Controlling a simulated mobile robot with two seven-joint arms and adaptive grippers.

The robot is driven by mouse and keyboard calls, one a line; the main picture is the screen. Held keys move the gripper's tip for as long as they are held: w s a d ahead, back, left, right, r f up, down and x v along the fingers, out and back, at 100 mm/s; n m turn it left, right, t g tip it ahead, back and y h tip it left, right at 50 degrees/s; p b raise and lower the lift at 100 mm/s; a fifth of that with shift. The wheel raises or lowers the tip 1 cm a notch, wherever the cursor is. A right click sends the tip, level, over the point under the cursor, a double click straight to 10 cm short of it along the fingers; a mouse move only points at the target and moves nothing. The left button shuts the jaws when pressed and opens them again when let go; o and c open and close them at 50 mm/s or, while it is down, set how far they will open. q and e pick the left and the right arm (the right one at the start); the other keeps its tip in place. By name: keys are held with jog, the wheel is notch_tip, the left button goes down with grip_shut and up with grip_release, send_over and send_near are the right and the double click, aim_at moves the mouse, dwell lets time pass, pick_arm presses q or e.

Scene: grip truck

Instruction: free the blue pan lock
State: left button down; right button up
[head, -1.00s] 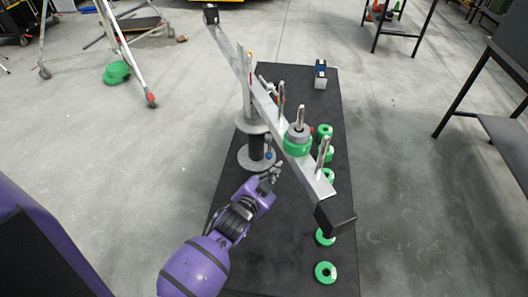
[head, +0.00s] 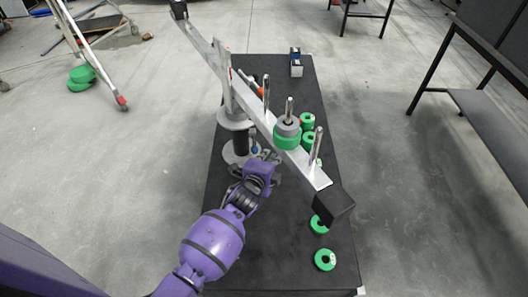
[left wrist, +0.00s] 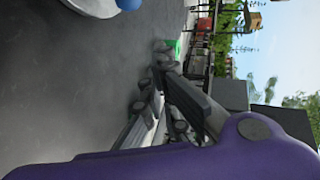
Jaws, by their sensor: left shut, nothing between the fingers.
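The blue pan lock (head: 254,148) is a small blue knob low on the right side of the grey post that carries a long metal beam (head: 250,104). My left gripper (head: 267,158) is just in front and to the right of the knob, shut and empty. I cannot tell whether it touches the knob. In the left wrist view the fingers (left wrist: 152,82) point up the picture, and a piece of the blue knob (left wrist: 130,4) shows at the top edge, apart from them. My right gripper is not in view.
The beam slants over the black platform (head: 290,262), with upright metal pins and a green-and-grey weight stack (head: 287,133). Green discs (head: 325,259) lie along the platform's right side. A black block (head: 333,206) caps the beam's near end.

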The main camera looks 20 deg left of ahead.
pick_arm(q)
jog(key=shift+x, duration=0.95)
jog(key=a, duration=0.3)
jog(key=shift+w+f, duration=0.15)
jog(key=shift+w, duration=0.05)
jog(key=shift+w+a+f, duration=0.1)
jog(key=shift+a+f, duration=0.05)
jog(key=shift+a, duration=0.3)
jog(key=shift+w+a+f, duration=0.1)
jog(key=shift+w+f, duration=0.25)
jog(key=shift+f, duration=0.35)
jog(key=shift+r, duration=0.1)
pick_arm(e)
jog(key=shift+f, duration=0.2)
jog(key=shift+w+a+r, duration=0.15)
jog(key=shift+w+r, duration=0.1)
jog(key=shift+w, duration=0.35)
pick_arm(q)
jog(key=shift+s, duration=0.1)
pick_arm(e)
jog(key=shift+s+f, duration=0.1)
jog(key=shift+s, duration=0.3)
